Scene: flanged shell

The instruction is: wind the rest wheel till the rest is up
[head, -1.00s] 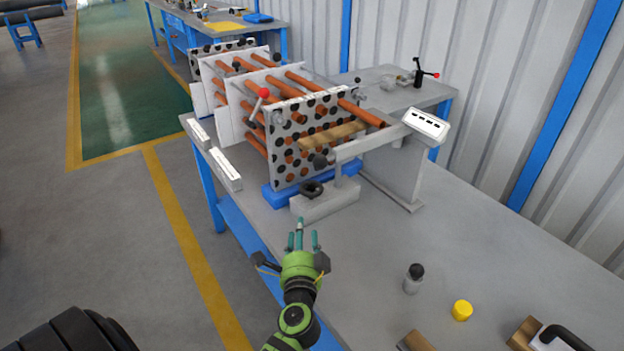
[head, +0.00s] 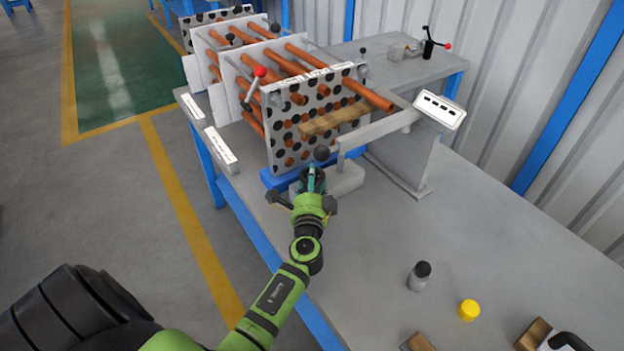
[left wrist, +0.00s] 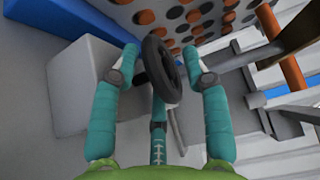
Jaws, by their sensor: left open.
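In the left wrist view the dark rest wheel (left wrist: 162,68) stands between the fingers of my left gripper (left wrist: 165,80). The gripper is open around it; I cannot tell whether any finger touches the rim. In the head view the left gripper (head: 312,180) is at the grey block (head: 346,182) in front of the spotted plate and hides the wheel. A grey bar (head: 382,129) and a wooden strip (head: 334,118) are near the plate's front; which one is the rest is unclear. My right gripper is not in view.
The spotted plate (head: 288,157) holds orange tubes (head: 346,88) behind the block, above a blue base (head: 275,181). The bench's middle right is clear.

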